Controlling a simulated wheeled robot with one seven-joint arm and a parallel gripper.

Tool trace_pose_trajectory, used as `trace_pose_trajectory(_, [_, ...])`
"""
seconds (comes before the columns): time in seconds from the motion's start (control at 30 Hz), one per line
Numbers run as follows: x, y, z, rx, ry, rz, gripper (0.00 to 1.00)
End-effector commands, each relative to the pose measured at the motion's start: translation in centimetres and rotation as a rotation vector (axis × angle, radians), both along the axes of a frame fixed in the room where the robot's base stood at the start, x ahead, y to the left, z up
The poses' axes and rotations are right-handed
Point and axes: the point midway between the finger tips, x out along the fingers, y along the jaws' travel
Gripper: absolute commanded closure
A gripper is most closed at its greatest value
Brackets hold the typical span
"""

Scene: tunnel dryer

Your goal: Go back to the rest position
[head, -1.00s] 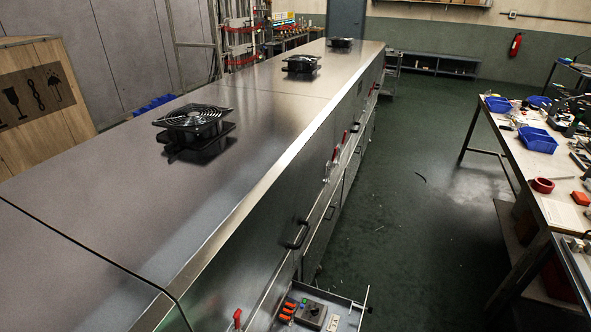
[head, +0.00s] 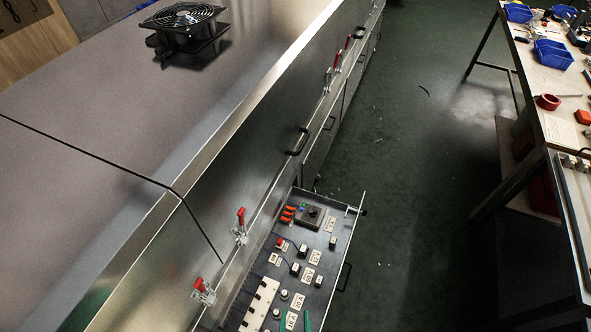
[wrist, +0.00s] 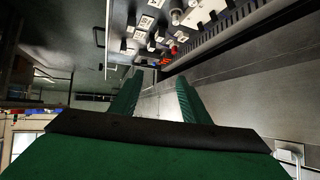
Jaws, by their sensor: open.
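My gripper (wrist: 158,85) shows in the wrist view as two green fingers spread apart with a clear gap between them, empty. Beyond the fingers is the open drawer (wrist: 125,65) with switches and labelled parts, seen at a steep tilt. In the head view the same drawer (head: 338,245) is pulled out from the dryer's side. A small green piece at the bottom edge of the head view may be a fingertip, but I cannot tell.
The long metal dryer (head: 100,190) fills the left, with a fan (head: 182,30) on top and red-handled clamps (head: 240,228) on its side. A workbench (head: 562,90) with blue bins (head: 552,54) stands at right.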

Motion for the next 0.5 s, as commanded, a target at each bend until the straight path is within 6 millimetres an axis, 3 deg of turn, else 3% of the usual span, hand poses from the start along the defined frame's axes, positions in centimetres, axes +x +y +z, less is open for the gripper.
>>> trace_pose_trajectory(0.2, [-4.2,0.0,7.4,-0.039,-0.160,0.025,0.58])
trace_pose_trajectory(0.4, [-6.8,-0.1,14.4,-0.077,-0.297,0.037,0.58])
trace_pose_trajectory(0.5, [-7.6,-0.1,16.9,-0.092,-0.345,0.041,0.58])
